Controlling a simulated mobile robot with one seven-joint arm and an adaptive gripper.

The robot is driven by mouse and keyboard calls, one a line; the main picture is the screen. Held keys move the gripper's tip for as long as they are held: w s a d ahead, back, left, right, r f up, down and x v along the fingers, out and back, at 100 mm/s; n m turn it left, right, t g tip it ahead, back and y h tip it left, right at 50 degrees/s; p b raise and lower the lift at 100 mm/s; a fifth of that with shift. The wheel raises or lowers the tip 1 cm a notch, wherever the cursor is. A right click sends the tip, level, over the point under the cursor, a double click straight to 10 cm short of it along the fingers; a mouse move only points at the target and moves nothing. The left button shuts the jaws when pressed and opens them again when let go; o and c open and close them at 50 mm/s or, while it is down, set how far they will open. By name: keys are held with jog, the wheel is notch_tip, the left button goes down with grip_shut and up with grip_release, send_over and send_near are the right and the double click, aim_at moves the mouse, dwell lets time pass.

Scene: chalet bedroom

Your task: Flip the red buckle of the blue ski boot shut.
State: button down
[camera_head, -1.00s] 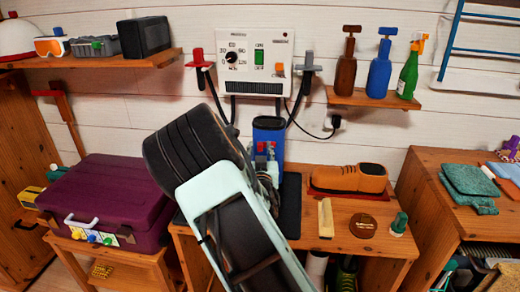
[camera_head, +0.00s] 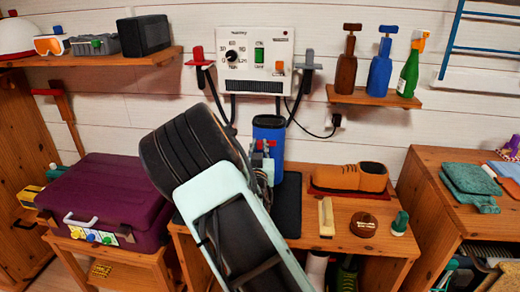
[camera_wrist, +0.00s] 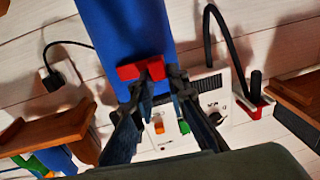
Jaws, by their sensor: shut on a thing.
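The blue ski boot (camera_head: 268,132) stands upright on a dark mat on the wooden bench, partly hidden behind my arm. In the wrist view the blue boot (camera_wrist: 122,35) fills the upper middle, upside down to the room. The red buckle (camera_wrist: 141,69) lies across the boot's front, right at my fingertips. My gripper (camera_wrist: 160,84) is shut on the red buckle; its fingers partly cover the lever, so its exact angle is hard to tell. In the head view my gripper (camera_head: 264,165) is at the boot's front, mostly hidden by my arm.
An orange-brown shoe (camera_head: 349,177), a brush (camera_head: 326,217) and a round tin (camera_head: 363,225) are on the bench at right. A white control box (camera_head: 257,62) with black hoses is on the wall behind. A purple case (camera_head: 105,200) stands at left.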

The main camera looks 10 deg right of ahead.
jog(key=shift+w+a+m+g+h+b, duration=0.15)
jog(key=shift+w+m+g+h+b, duration=0.2)
jog(key=shift+m+h, duration=0.5)
jog(key=c, duration=1.9)
grip_release()
jog(key=v, duration=1.2)
jog(key=shift+a+f, duration=0.1)
